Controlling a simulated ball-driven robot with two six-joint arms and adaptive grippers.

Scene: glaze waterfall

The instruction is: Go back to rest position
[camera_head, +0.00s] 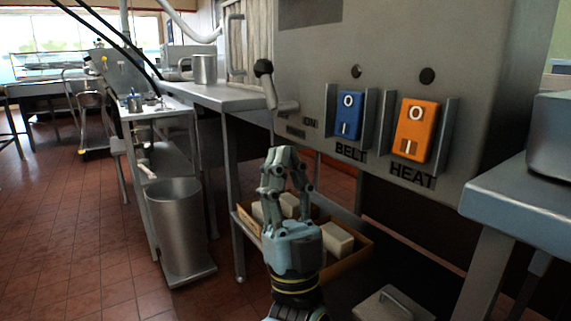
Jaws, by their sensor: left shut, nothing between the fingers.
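My left gripper (283,162) points upward in the lower middle of the head view. Its fingers are closed together with nothing held between them. It is in front of the grey machine panel (312,60), below a lever with a black knob (264,68), and apart from the switches as far as I can tell. To its right are a blue BELT switch (347,116) and an orange HEAT switch (415,130). My right gripper does not show.
A cardboard box (352,266) with several pale blocks sits on a low shelf behind the gripper. A metal bin (178,230) stands at left, beside a steel table (222,97). Another metal table (520,205) is at right. The tiled floor (70,230) at left is clear.

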